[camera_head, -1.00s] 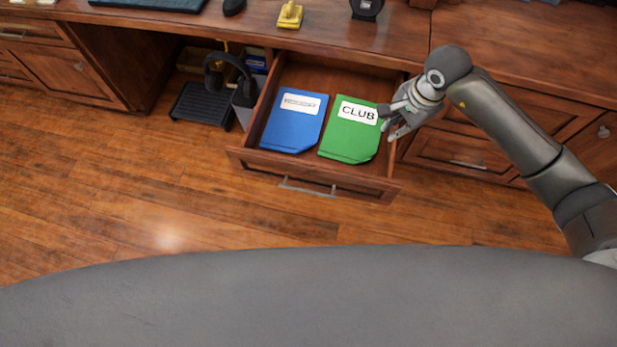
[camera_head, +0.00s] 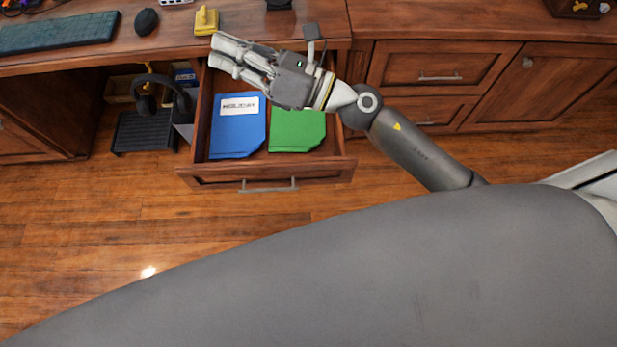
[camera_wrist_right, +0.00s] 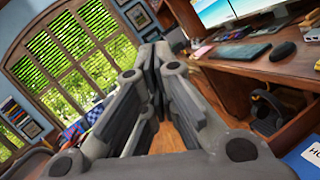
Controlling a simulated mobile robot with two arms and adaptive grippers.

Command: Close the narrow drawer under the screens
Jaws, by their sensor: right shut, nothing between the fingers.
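The narrow drawer (camera_head: 262,174) under the desk stands pulled open in the head view, with a grey bar handle (camera_head: 269,185) on its front. A blue folder (camera_head: 237,133) marked HOLIDAY and a green folder (camera_head: 298,132) lie in it. My right gripper (camera_head: 222,54) is shut and empty. In the right wrist view the fingers (camera_wrist_right: 158,60) are closed together. The screens (camera_wrist_right: 226,10) show at the top there. My left gripper is not in view.
A desk top (camera_head: 170,42) carries a keyboard (camera_head: 58,33), a mouse (camera_head: 146,21) and a yellow stapler-like object (camera_head: 206,20). Headphones (camera_head: 160,91) and a black rack (camera_head: 145,132) stand left of the drawer. Closed cabinets (camera_head: 440,75) are at right. The floor before the drawer is clear.

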